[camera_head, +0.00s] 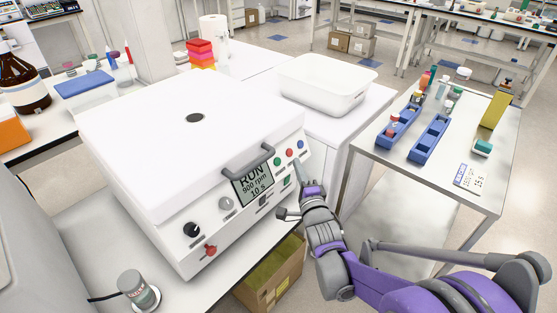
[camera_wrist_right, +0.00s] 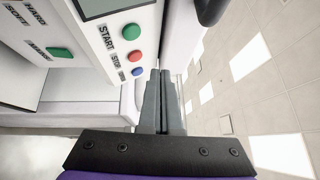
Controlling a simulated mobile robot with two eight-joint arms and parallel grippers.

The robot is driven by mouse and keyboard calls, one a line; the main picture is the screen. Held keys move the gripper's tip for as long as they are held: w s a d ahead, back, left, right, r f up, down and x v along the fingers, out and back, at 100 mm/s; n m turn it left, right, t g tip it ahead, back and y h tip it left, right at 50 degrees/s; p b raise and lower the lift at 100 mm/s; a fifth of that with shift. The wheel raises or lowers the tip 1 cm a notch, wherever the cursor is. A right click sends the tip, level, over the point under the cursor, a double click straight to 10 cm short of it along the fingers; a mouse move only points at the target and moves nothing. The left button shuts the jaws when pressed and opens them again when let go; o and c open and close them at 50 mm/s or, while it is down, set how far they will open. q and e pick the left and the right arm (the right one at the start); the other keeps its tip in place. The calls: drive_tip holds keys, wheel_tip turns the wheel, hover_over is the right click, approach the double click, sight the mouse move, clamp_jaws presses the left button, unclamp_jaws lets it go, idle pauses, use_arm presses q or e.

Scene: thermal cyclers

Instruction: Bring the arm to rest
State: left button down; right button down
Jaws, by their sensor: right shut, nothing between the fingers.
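My right gripper (camera_head: 300,172) is in front of the right end of the front panel of a white machine (camera_head: 150,130). In the right wrist view its two grey fingers (camera_wrist_right: 164,78) are shut together with nothing between them. The fingertips point towards the panel, close to the blue button (camera_wrist_right: 138,71); I cannot tell whether they touch anything. The machine's lid is down and its display (camera_head: 255,186) reads RUN, 900 rpm, 10 s. Green START (camera_wrist_right: 109,30) and red STOP (camera_wrist_right: 132,56) buttons show in the wrist view. My left gripper is not in view.
A cart (camera_head: 470,215) with blue tube racks (camera_head: 430,138) stands to the right. A white basin (camera_head: 325,82) sits on the bench behind the machine. An open cardboard box (camera_head: 272,275) is below the bench. Open floor shows between bench and cart.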

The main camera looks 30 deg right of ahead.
idle(0.7)
